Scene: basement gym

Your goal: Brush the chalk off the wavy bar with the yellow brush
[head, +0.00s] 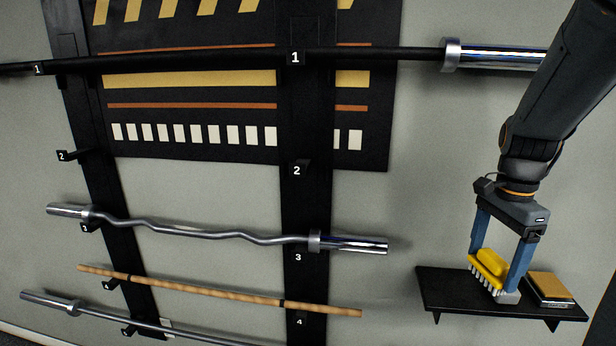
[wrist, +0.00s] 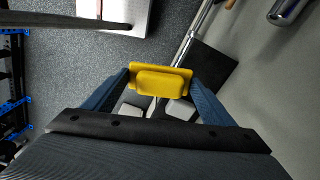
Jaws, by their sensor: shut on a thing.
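The wavy bar (head: 200,232) is silver with thick chrome ends and rests level on the rack hooks at number 3 in the head view. The yellow brush (head: 490,264) has a yellow block and pale bristles pointing down. My gripper (head: 495,274) is shut on the brush, with a blue finger at either end of it. It is at the small black shelf, right of and lower than the wavy bar. I cannot tell whether the bristles touch the shelf. The wrist view shows the brush (wrist: 160,78) between the fingers.
The black wall shelf (head: 450,296) also bears a yellow-topped box (head: 550,287) right of my gripper. A straight black bar (head: 200,60) hangs above the wavy bar. A wooden stick (head: 220,289) and another silver bar (head: 150,319) hang below. Bare wall separates bar and shelf.

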